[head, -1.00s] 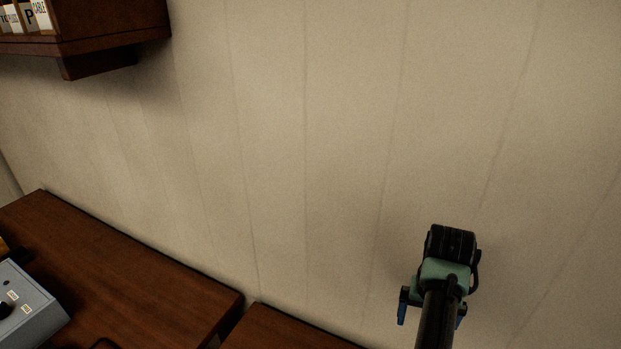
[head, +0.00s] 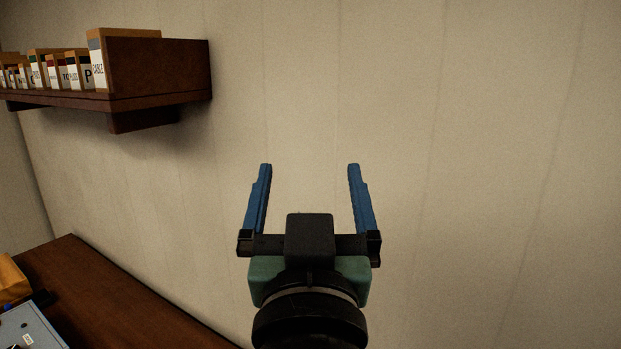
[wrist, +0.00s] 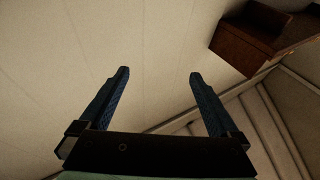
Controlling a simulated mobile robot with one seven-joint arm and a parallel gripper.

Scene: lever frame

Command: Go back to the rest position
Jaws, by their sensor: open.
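My gripper (head: 311,172) is raised in front of the bare wall, in the middle of the head view. Its two blue fingers are spread wide apart with nothing between them. In the wrist view the open fingers (wrist: 158,76) also show with only wall behind the gap. My gripper touches nothing in either view.
A brown wall shelf (head: 160,75) with several labelled boxes (head: 112,65) is at the upper left; it also shows in the wrist view (wrist: 248,42). A wooden desk (head: 120,305) with a grey box (head: 32,330) is at the lower left. The wall (head: 480,150) on the right is clear.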

